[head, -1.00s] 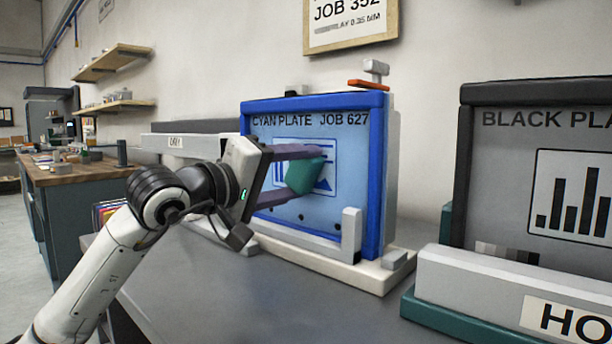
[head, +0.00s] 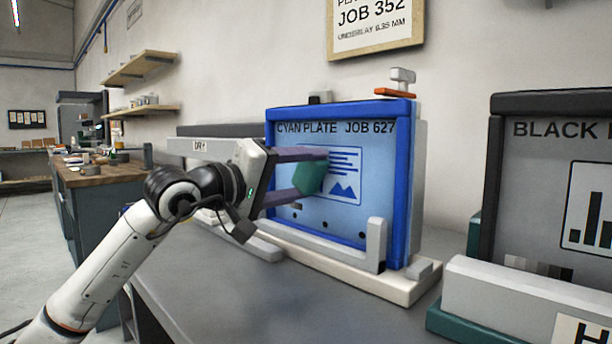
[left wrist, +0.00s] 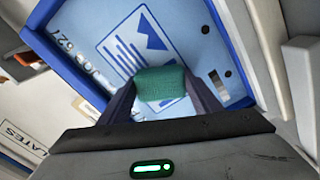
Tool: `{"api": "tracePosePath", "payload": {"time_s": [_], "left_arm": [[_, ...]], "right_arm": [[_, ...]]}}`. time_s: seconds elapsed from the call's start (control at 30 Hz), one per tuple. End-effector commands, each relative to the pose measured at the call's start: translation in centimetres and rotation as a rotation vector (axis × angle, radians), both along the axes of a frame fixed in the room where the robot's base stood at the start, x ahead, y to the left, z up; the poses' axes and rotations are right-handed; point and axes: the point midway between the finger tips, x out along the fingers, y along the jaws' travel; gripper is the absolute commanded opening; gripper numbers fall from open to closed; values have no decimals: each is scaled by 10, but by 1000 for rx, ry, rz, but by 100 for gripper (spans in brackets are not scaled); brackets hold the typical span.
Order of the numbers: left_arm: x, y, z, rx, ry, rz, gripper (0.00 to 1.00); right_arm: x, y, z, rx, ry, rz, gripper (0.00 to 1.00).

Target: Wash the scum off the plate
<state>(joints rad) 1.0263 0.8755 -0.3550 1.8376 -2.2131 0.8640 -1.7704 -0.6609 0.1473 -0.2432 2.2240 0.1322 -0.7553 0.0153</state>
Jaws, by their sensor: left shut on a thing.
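The cyan plate (head: 285,137) is a light blue panel in a blue frame, marked CYAN PLATE JOB 627. It stands upright in a pale stand on the grey bench. My left gripper (head: 312,174) is shut on a green pad (head: 309,178) in front of the plate's printed picture. In the left wrist view the green pad (left wrist: 161,86) sits between the fingers, over the lower edge of the picture on the plate (left wrist: 196,60). I cannot tell if the pad touches the plate. No scum shows clearly. My right gripper is not in view.
A black-framed plate (head: 536,170) stands at the right, behind a pale block on a green base. A DRY-labelled unit (head: 202,148) is behind my left arm. The grey bench (head: 270,292) is clear in front of the cyan plate's stand. A notice (head: 376,25) hangs above.

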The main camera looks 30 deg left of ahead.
Motion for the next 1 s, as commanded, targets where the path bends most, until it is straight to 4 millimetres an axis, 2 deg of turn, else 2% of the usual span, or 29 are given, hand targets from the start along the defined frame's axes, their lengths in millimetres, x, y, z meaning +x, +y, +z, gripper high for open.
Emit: {"api": "tracePosePath", "payload": {"time_s": [0.03,0.1,0.43,0.77,1.0], "left_arm": [[0,0,7,-1,-2,0,40],[0,-1,9,-1,-2,0,40],[-9,-24,7,-1,-2,-4,40],[-13,-33,8,-1,-3,-3,40],[-18,-53,7,-1,-2,-4,40]], "right_arm": [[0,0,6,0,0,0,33],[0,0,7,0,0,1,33],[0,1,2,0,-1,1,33],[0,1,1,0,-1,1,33],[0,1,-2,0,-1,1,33]]}}
